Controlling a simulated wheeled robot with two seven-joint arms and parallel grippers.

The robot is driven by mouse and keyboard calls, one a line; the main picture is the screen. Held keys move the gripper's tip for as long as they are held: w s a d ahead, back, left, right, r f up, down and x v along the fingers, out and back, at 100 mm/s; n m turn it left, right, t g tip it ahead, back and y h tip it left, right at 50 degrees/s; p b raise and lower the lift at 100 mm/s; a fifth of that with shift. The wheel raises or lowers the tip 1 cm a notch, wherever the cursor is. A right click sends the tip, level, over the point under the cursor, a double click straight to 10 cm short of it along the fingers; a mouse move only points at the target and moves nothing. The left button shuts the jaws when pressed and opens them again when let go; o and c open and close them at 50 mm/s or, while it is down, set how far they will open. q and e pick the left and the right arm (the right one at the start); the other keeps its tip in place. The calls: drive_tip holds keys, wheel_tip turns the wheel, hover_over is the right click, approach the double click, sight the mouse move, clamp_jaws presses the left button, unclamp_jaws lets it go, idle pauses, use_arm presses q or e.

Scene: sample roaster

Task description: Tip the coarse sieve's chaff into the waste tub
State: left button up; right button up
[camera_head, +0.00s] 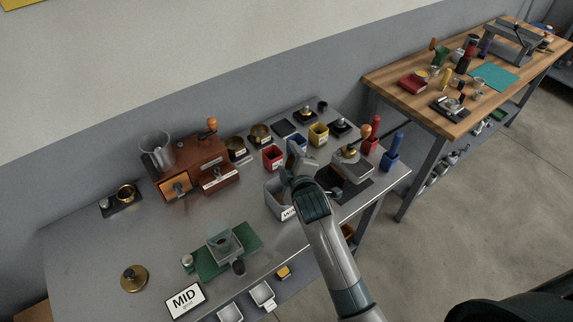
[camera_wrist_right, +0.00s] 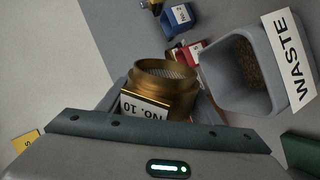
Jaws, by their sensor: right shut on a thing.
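My right gripper (camera_head: 298,158) is shut on the brass sieve marked No. 10 (camera_wrist_right: 165,85), gripping it at its label block. The sieve's round rim and part of its mesh show in the right wrist view; I cannot make out chaff on it. In the head view the gripper hides the sieve. The grey waste tub (camera_head: 275,198) stands on the metal table just below and left of the gripper. In the right wrist view the tub (camera_wrist_right: 225,95), with its WASTE label, is beside the sieve, and brown bits lie inside it. My left gripper is not in view.
Red (camera_head: 273,157) and yellow (camera_head: 318,134) bins stand behind the gripper. A wooden machine (camera_head: 190,165) stands left of the tub. A dark tray with a device (camera_head: 350,165) lies to the right. A green mat (camera_head: 212,262) with a clear hopper lies in front.

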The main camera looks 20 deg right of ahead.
drive_tip(key=m+y+b, duration=0.1)
drive_tip(key=m+b, duration=0.1)
drive_tip(key=b, duration=0.2)
drive_tip(key=m+t+y+b, duration=0.1)
drive_tip(key=m+b, duration=0.2)
drive_tip(key=b, duration=0.1)
drive_tip(key=shift+s+d+t, duration=0.1)
drive_tip(key=shift+d+t, duration=0.2)
drive_tip(key=shift+d, duration=0.1)
drive_tip(key=m+t+y+b, duration=0.1)
drive_tip(key=m+b, duration=0.1)
drive_tip(key=m, duration=0.1)
drive_tip(key=shift+r+m+t+y+b, duration=0.1)
drive_tip(key=shift+m+t+y+b, duration=0.35)
drive_tip(key=shift+m+b, duration=0.5)
drive_tip(key=shift+m, duration=0.25)
